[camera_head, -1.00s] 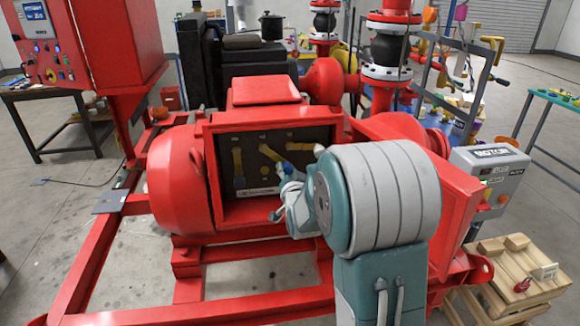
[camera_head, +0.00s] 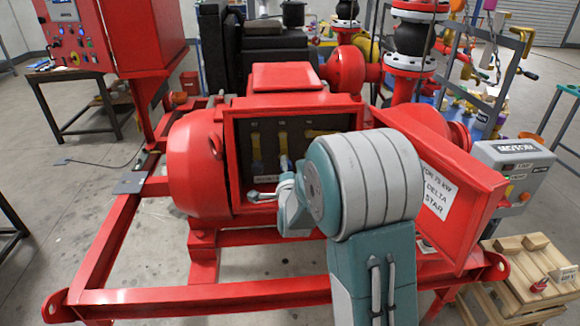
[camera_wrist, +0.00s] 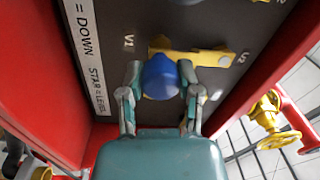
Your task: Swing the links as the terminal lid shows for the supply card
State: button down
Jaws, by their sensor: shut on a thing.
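The open terminal box (camera_head: 231,150) on the red motor holds three yellow links. The left link (camera_head: 257,155) and middle link (camera_head: 283,134) stand upright; the right link (camera_head: 320,133) lies about level, partly hidden by my arm. My gripper (camera_wrist: 160,85) is shut on a blue knob (camera_wrist: 160,75) in front of the middle link (camera_wrist: 212,58), near the end marked V1. The knob hides how it joins the link. The box's strip (camera_wrist: 88,60) reads "= DOWN" and "STAR = LEVEL". The open lid (camera_head: 470,178) bears a white label (camera_head: 437,190) reading "DELTA STAR", partly hidden.
A grey "MOTOR" box (camera_head: 515,170) stands right of the lid. Below it, a wooden pallet (camera_head: 510,290) carries a red padlock (camera_head: 539,285) and a small white tag (camera_head: 567,274), its writing unclear. Red box walls flank my gripper closely.

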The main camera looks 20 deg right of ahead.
jog(key=shift+a+f+m, duration=0.2)
jog(key=shift+a+m, duration=0.05)
jog(key=shift+m, duration=0.15)
jog(key=shift+c, duration=1.5)
grip_release()
jog(key=shift+r, duration=0.1)
jog(key=v, duration=1.2)
jog(key=shift+w+a, duration=0.1)
